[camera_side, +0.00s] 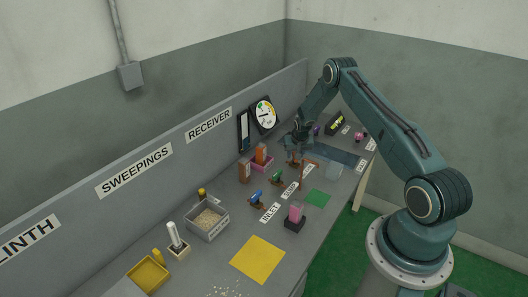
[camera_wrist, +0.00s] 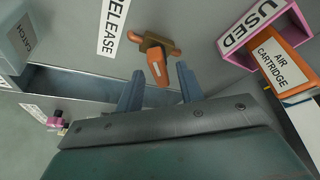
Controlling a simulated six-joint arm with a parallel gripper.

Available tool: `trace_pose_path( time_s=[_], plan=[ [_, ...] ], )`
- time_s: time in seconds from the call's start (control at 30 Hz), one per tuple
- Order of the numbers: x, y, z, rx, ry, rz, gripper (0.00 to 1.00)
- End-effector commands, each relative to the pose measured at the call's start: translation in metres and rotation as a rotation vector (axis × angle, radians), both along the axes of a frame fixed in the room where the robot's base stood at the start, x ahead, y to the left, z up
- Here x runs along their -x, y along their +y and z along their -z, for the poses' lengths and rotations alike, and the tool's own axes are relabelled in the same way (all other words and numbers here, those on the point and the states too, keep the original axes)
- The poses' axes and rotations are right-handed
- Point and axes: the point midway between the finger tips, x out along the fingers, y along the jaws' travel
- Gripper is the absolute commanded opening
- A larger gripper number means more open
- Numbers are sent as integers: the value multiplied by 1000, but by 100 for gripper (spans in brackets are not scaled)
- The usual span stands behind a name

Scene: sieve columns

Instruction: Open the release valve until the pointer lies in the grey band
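The release valve (camera_wrist: 158,66) shows in the wrist view below the RELEASE label (camera_wrist: 115,25), with an orange handle on a brown crosspiece. My gripper (camera_wrist: 160,82) is open. Its two blue-grey fingers stand either side of the handle's near end in the picture, with a gap on each side; I cannot tell its depth between them. In the side view, my gripper (camera_side: 294,158) is low over the bench beside the orange valve part (camera_side: 311,162). The round white gauge (camera_side: 264,115) hangs on the back panel; its dark pointer and bands are too small to read surely.
A blue valve (camera_side: 257,196) and a green valve (camera_side: 277,178) stand left of my gripper. Behind them is a pink USED box (camera_wrist: 235,35) with an orange air cartridge (camera_wrist: 281,63). A catch box (camera_wrist: 25,40) and a sunken trough (camera_wrist: 75,83) lie on the other side.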

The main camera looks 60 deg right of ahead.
Motion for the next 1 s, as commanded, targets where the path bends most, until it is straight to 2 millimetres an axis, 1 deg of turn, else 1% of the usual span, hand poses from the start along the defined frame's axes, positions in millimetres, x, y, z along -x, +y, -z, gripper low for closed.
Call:
trace_pose_path(
  time_s=[0.07,0.1,0.17,0.2,0.27,0.3,0.67,0.83,1.0],
  plan=[
    [0,0,0,0,0,0,37],
    [0,0,0,0,0,0,35],
    [0,0,0,0,0,0,24],
    [0,0,0,0,0,0,16],
    [0,0,0,0,0,0,4],
    [0,0,0,0,0,0,0],
    [1,0,0,-1,0,-27,0],
    [1,0,0,-1,0,-90,0],
    [2,-1,0,-2,0,-195,0]
  ],
)
